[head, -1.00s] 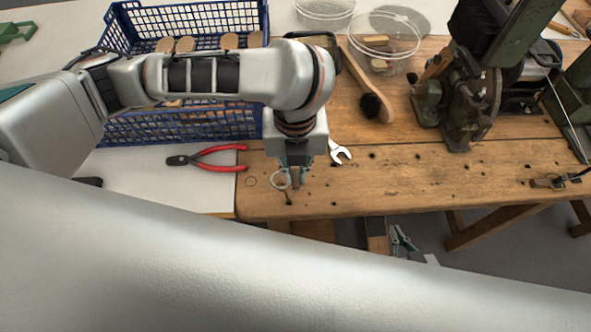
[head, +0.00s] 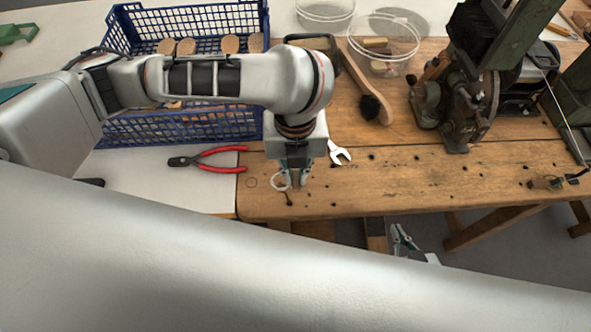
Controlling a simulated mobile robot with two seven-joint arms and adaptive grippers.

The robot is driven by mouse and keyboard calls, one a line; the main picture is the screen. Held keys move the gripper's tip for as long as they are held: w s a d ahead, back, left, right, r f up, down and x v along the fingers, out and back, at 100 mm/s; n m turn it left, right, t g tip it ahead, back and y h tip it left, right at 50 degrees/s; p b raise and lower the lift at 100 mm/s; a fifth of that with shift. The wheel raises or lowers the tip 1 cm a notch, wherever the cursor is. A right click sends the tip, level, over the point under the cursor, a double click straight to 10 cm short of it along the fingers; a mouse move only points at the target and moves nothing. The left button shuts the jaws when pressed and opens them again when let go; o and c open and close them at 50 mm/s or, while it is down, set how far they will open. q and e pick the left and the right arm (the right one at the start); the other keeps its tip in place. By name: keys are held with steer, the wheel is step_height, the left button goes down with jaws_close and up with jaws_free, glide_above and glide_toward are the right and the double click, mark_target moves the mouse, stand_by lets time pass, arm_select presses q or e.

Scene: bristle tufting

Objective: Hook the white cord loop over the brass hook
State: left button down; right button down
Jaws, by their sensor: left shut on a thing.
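My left gripper (head: 296,181) points down just above the front edge of the wooden bench. It is shut on the white cord loop (head: 277,186), which shows as a small pale ring at the left side of the fingertips. A small dark hook-like piece (head: 289,199) shows at the bench edge just below the loop; I cannot tell whether it is the brass hook. The loop looks apart from it. My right gripper (head: 403,241) shows in part below the bench edge, behind my silver arm; its fingers are too hidden to judge.
Red-handled pliers (head: 215,160) lie left of the gripper, a wrench (head: 339,153) right of it. A blue crate (head: 185,18) with wooden brush blocks stands behind my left arm. A brush (head: 371,105), clear tubs (head: 380,48) and a green machine (head: 462,110) stand further back.

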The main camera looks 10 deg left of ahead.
stand_by(0.5)
arm_select(q)
steer(key=shift+p, duration=0.35)
stand_by(0.3)
steer(key=shift+p, duration=0.35)
steer(key=shift+f, duration=0.1)
stand_by(0.3)
steer(key=shift+f, duration=0.4)
steer(key=shift+f, duration=1.3)
steer(key=shift+f, duration=0.15)
